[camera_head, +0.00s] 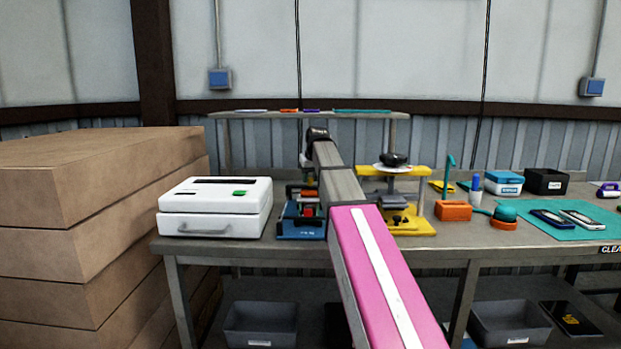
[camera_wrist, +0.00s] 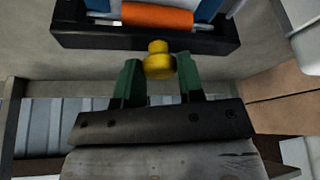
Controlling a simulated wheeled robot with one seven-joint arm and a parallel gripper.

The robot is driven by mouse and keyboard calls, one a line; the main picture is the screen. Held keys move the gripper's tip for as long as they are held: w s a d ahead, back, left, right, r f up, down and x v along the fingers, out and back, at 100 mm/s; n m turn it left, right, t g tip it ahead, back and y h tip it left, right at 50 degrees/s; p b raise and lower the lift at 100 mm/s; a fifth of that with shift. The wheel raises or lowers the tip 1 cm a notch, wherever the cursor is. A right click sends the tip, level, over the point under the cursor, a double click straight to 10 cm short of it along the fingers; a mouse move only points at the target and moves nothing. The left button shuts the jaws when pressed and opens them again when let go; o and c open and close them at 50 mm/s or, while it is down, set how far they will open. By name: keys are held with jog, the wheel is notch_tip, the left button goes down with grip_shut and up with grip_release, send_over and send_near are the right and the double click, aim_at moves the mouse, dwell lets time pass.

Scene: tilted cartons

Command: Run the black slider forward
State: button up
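The black slider (camera_wrist: 200,44) crosses the top of the wrist view as a dark bar, with a yellow knob (camera_wrist: 158,66) sticking out from its near side. My gripper (camera_wrist: 160,63) has two green fingers standing apart, one on each side of the knob. The knob looks close to the left finger, and a narrow gap shows at the right finger; contact cannot be made out. Beyond the bar lies an orange cylinder (camera_wrist: 157,17) between blue parts. In the head view the blue fixture (camera_head: 302,232) stands on the bench, partly hidden by my arm, and my gripper is hidden.
A white machine (camera_head: 215,208) stands just left of the fixture and a yellow stand (camera_head: 412,228) just right of it. An orange block (camera_head: 453,211) and small goods lie farther right on the bench (camera_head: 530,248). Stacked cartons (camera_head: 100,195) stand at left, and a shelf (camera_head: 300,116) behind.

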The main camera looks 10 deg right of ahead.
grip_shut()
jog(key=s+a, duration=0.1)
jog(key=s, duration=0.5)
jog(key=s+a, duration=0.1)
jog(key=s, duration=0.5)
jog(key=s+a, duration=0.1)
jog(key=s, duration=0.5)
jog(key=shift+s+a, duration=0.1)
jog(key=shift+a, duration=0.2)
jog(key=o, duration=0.9)
grip_release()
jog(key=shift+c, duration=0.2)
jog(key=v, duration=1)
jog(key=shift+r, duration=0.4)
jog(key=shift+s, duration=0.2)
